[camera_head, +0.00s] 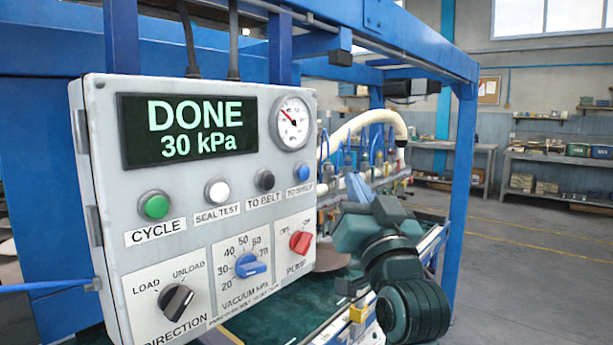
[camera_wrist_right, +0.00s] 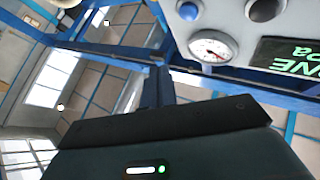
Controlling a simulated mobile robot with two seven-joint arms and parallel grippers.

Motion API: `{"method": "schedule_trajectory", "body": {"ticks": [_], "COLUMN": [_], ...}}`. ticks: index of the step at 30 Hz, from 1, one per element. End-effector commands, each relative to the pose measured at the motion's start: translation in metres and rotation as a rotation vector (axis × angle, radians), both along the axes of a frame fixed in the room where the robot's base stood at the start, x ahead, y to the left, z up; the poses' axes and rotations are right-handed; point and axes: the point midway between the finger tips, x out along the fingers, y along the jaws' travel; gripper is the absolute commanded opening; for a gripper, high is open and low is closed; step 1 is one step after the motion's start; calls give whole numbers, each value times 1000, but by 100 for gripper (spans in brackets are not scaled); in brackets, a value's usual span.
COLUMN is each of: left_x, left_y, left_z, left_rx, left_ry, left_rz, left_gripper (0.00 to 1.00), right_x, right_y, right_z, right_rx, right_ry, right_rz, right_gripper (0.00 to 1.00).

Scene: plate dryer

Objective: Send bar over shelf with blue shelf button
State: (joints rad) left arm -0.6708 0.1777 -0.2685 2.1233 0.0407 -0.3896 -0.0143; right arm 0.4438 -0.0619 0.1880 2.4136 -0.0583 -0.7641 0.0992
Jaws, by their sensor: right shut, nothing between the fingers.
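The blue button (camera_head: 302,172), labelled TO SHELF, is on the right side of the grey control panel (camera_head: 95,130). It also shows at the top of the right wrist view (camera_wrist_right: 188,11). My right gripper (camera_head: 355,188) is just right of the panel, apart from the button in the picture. It is shut and empty. A row of fittings (camera_head: 380,168) with blue, red and yellow parts, apparently the bar, is behind the panel, partly hidden by my arm. The shelf cannot be made out. The display (camera_head: 188,130) reads DONE, 30 kPa. My left gripper is out of view.
Green (camera_head: 154,206), white (camera_head: 217,192) and black (camera_head: 265,181) buttons line up left of the blue one. Knobs, including a red one (camera_head: 300,242), are below. A blue frame post (camera_head: 460,180) stands behind my right arm. Open floor is at the right.

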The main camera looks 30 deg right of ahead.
Motion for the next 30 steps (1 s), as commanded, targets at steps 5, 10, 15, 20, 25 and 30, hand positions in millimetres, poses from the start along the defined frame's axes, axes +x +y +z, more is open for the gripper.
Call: {"method": "schedule_trajectory", "body": {"ticks": [5,10,15,20,25,30], "left_x": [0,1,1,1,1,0], "left_y": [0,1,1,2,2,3], "left_z": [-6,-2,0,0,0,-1], "left_rx": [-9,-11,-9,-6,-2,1], "left_ry": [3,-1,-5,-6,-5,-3], "left_rz": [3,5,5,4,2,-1], "left_gripper": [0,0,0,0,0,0], "right_x": [25,44,54,58,58,58], "right_y": [10,18,23,24,24,24], "right_z": [-1,0,1,0,0,0], "right_rx": [2,0,-1,-1,-1,-1], "right_ry": [1,2,0,0,0,0], "right_rz": [1,0,1,0,0,0], "right_gripper": [0,0,0,0,0,0]}}
